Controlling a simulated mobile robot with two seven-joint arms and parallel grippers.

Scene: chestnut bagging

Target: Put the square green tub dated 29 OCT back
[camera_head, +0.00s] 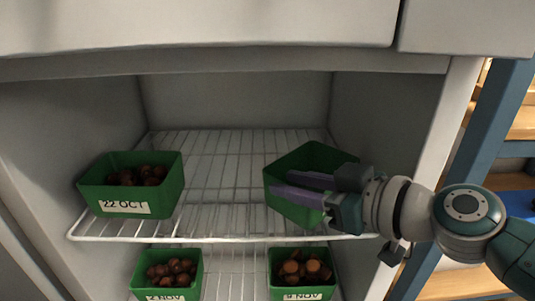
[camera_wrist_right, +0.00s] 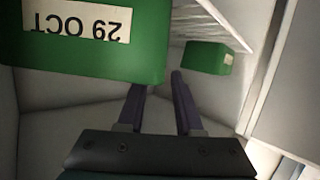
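The square green tub dated 29 OCT (camera_head: 310,156) is at the right of the upper wire shelf, turned askew. No chestnuts show in the part of its inside I can see. Its label shows upside down in the right wrist view, where the tub (camera_wrist_right: 120,60) is large and close. My right gripper (camera_head: 281,183) reaches in from the right, its two purple fingers over the tub's near side. In the wrist view the fingers (camera_wrist_right: 157,85) stand apart with a gap between them. One fingertip is hidden behind the tub's edge, the other is just beside its corner. My left gripper is not in view.
A green tub labelled 22 OCT (camera_head: 130,190) with chestnuts stands at the left of the upper wire shelf (camera_head: 225,200). Two chestnut tubs with NOV labels, left (camera_head: 140,280) and right (camera_head: 328,276), stand below. The upper shelf's middle is clear. The cabinet's side wall (camera_head: 385,130) is close on the right.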

